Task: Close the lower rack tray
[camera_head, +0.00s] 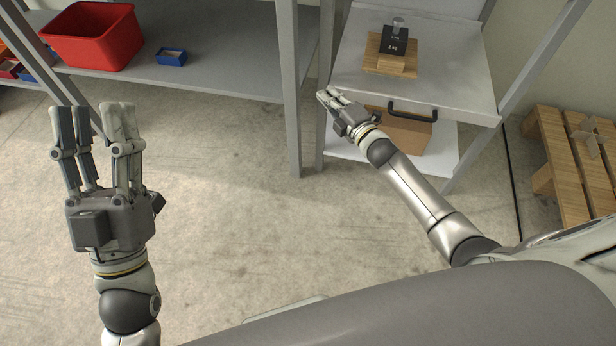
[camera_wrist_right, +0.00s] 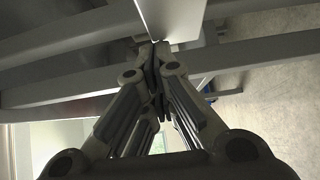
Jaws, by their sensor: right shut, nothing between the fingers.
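The grey rack tray (camera_head: 430,62) is at the upper right in the head view, with a dark handle (camera_head: 411,112) on its front face. It carries wooden boards and a dark weight (camera_head: 396,42). My right gripper (camera_head: 328,95) is shut and empty at the tray's front left corner. In the right wrist view its closed fingertips (camera_wrist_right: 157,48) meet just below a pale edge; contact cannot be told. My left gripper (camera_head: 95,108) is open and empty above the floor at the left, far from the tray.
A cardboard box (camera_head: 398,132) sits on a white shelf (camera_head: 440,158) below the tray. Grey posts (camera_head: 288,90) flank the rack. A shelf at the left holds a red bin (camera_head: 92,38) and a small blue bin (camera_head: 171,57). A wooden pallet (camera_head: 560,150) stands at the right.

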